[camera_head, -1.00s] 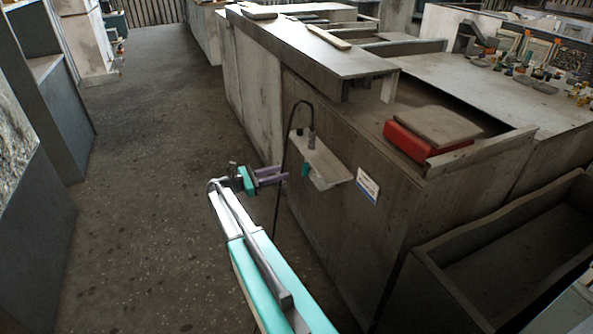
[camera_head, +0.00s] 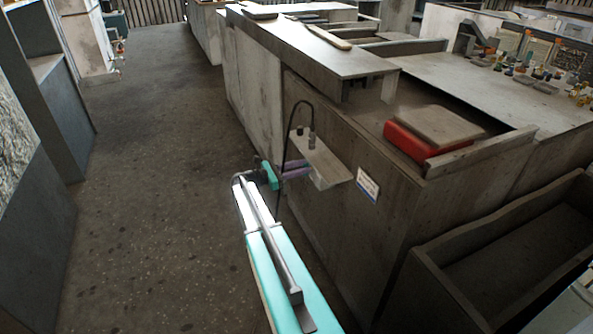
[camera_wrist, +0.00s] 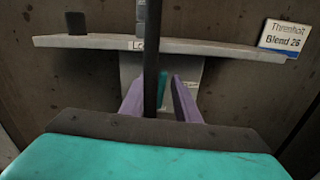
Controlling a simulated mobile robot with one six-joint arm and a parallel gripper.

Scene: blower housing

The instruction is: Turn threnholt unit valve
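The Threnholt unit is a grey bracket (camera_head: 322,162) on the side of a wooden cabinet, with a white and blue sign reading "Threnholt Blend 26" (camera_wrist: 286,38) beside it. In the wrist view its small teal valve handle (camera_wrist: 162,88) hangs below the shelf, between the two purple fingers of my gripper (camera_wrist: 158,82). The fingers are apart, with gaps visible beside the handle. A black hose (camera_wrist: 151,60) crosses in front and partly covers the handle. In the head view my gripper (camera_head: 302,171) is at the bracket, and the handle is hidden.
The cabinet side (camera_head: 380,235) is close behind the bracket. A red box with a board on it (camera_head: 410,143) sits on the cabinet top. An open wooden bin (camera_head: 520,250) stands at right. The floor (camera_head: 150,200) at left is clear.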

